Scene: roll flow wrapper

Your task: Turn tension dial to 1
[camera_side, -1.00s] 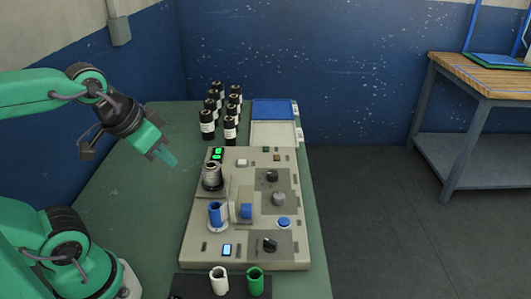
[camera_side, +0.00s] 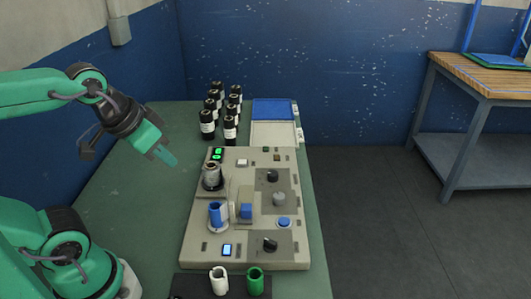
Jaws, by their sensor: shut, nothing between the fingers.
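A beige machine panel (camera_side: 205,262) lies on the green table. It bears several dials: a black knob (camera_side: 272,176) at the upper right, a grey knob (camera_side: 279,199) below it, and a black knob (camera_side: 270,244) at the lower right. Which one is the tension dial I cannot tell, and the markings are too small to read. My gripper (camera_side: 168,158) is shut and empty, in the air to the upper left of the panel, apart from everything.
Several black bottles (camera_side: 208,124) stand behind the panel, beside a blue tray (camera_side: 273,109) and a pale tray (camera_side: 273,134). A blue roll (camera_side: 217,214) stands on the panel. White (camera_side: 219,281) and green (camera_side: 255,281) rolls stand in front. The table's left side is clear.

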